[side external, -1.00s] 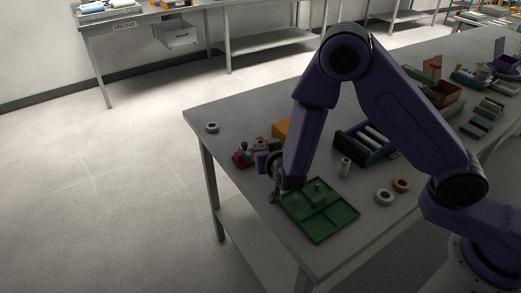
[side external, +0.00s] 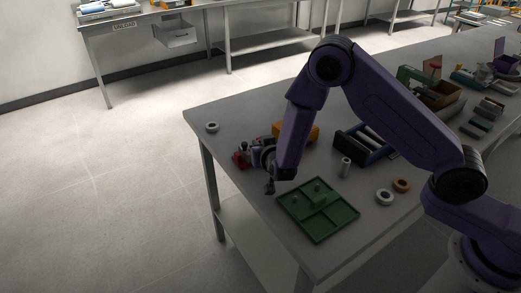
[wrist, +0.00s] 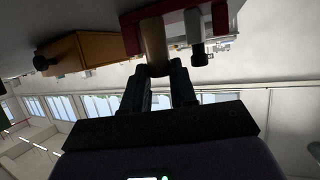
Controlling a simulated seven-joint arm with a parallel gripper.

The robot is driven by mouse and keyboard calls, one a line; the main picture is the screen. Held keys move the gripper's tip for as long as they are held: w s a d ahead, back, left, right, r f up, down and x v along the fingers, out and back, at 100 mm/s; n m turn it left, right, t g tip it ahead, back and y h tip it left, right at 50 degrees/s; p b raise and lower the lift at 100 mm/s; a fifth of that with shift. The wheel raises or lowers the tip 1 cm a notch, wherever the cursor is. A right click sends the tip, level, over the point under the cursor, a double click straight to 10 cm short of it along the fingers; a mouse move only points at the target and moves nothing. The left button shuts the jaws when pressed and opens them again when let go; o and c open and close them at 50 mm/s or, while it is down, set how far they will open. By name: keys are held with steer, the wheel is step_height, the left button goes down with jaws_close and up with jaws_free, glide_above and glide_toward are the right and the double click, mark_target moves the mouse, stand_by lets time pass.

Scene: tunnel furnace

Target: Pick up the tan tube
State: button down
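The tan tube (wrist: 154,42) shows in the wrist view, its rounded near end just ahead of the gap between my fingertips. It stands at a red holder (wrist: 219,18), beside a white tube (wrist: 192,28) with a black end. My gripper (wrist: 163,76) is open, fingers apart, and nothing shows clasped between them. In the side view my gripper (side external: 269,188) is low beside the red holder (side external: 239,159), near the table's left edge. The tan tube cannot be made out there, partly because my wrist covers that area.
A green compartment tray (side external: 342,217) lies in front of my gripper. An orange box (side external: 311,132) stands behind my forearm. The table's far left is mostly clear.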

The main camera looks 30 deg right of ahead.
stand_by(0.3)
steer(key=shift+r, duration=0.8)
steer(key=s+d+r, duration=0.3)
steer(key=s+r, duration=0.8)
steer(key=s, duration=0.2)
steer(key=shift+s+d+r, duration=0.2)
steer(key=shift+s+d, duration=0.05)
steer(key=shift+d, duration=0.05)
